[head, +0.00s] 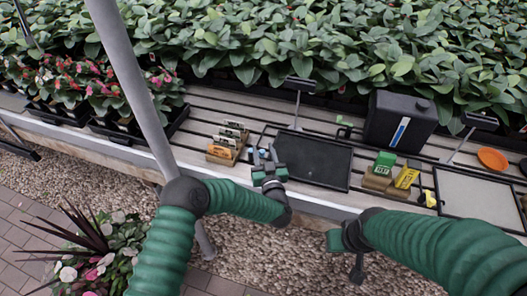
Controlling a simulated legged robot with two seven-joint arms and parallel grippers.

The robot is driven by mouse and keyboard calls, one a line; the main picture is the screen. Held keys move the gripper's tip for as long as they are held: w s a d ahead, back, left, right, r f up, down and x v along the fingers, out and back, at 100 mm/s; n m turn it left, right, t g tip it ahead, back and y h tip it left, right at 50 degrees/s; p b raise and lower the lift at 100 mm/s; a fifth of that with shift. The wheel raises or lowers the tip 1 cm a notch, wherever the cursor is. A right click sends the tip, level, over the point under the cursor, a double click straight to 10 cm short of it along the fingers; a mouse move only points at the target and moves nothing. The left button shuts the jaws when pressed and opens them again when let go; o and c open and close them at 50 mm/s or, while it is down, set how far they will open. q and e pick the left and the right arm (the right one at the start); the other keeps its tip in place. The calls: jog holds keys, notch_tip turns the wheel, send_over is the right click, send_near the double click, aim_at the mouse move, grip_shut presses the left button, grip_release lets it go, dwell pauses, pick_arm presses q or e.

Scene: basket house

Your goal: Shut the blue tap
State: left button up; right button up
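A small dark piece with a bluish tint (262,154) stands at the table's front edge, just beyond my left gripper. It is too small to tell for sure whether it is the blue tap or how its handle is turned. My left gripper (268,168) is over the front edge of the slatted table, close to this piece. Its two green-padded fingers look apart, with nothing clearly between them. My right gripper (347,248) hangs low in front of the table, over the gravel. Its fingers are too unclear to judge.
A dark tray (312,160) lies right of my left gripper. Seed packets in a wooden holder (222,154) stand left. A black canister (398,122), green and yellow boxes (384,163), an orange dish (492,159) and a grey tray (478,196) are right. Plants fill the back.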

pick_arm(q)
jog(key=shift+a, duration=0.25)
grip_shut()
pick_arm(e)
jog(key=shift+a, duration=0.2)
